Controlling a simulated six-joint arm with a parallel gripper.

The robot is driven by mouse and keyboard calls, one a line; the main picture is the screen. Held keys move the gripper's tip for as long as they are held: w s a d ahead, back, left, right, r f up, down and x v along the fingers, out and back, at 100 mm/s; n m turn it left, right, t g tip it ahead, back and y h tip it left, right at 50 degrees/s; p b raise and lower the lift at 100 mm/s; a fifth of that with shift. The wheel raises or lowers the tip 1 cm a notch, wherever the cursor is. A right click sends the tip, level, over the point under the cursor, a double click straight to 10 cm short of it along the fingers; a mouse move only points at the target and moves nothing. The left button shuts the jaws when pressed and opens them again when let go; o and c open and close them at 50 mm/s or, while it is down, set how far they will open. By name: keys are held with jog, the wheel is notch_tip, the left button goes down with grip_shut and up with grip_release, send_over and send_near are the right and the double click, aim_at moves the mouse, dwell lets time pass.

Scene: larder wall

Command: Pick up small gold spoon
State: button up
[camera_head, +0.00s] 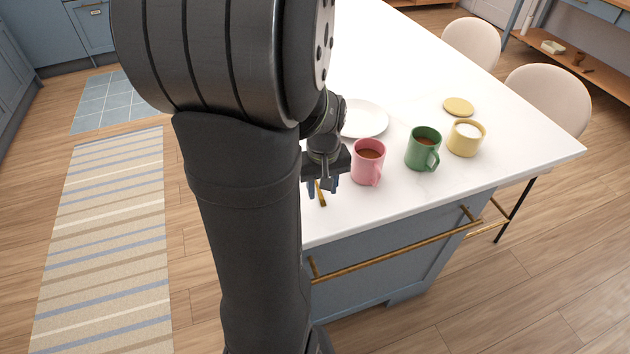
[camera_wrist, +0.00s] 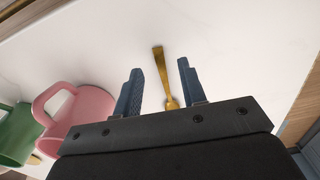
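The small gold spoon (camera_wrist: 160,66) lies on the white counter in the wrist view, its handle showing between my two fingers. The lower end of the spoon is partly hidden by my gripper. In the head view a short part of the spoon (camera_head: 321,196) shows beside the fingers. My gripper (camera_wrist: 158,85) is open, one blue finger on each side of the spoon, with gaps between the fingers and the spoon. In the head view my gripper (camera_head: 322,187) points down near the counter's front edge, left of the pink mug.
A pink mug (camera_head: 368,165) with dark drink stands close to the right of my gripper. Beyond it are a green mug (camera_head: 421,150), a yellow mug (camera_head: 465,140) and a yellow disc (camera_head: 459,106). A white plate (camera_head: 366,120) lies behind. The counter's front edge is near.

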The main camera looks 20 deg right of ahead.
jog(key=shift+f, duration=1.2)
jog(key=shift+f, duration=0.15)
grip_shut()
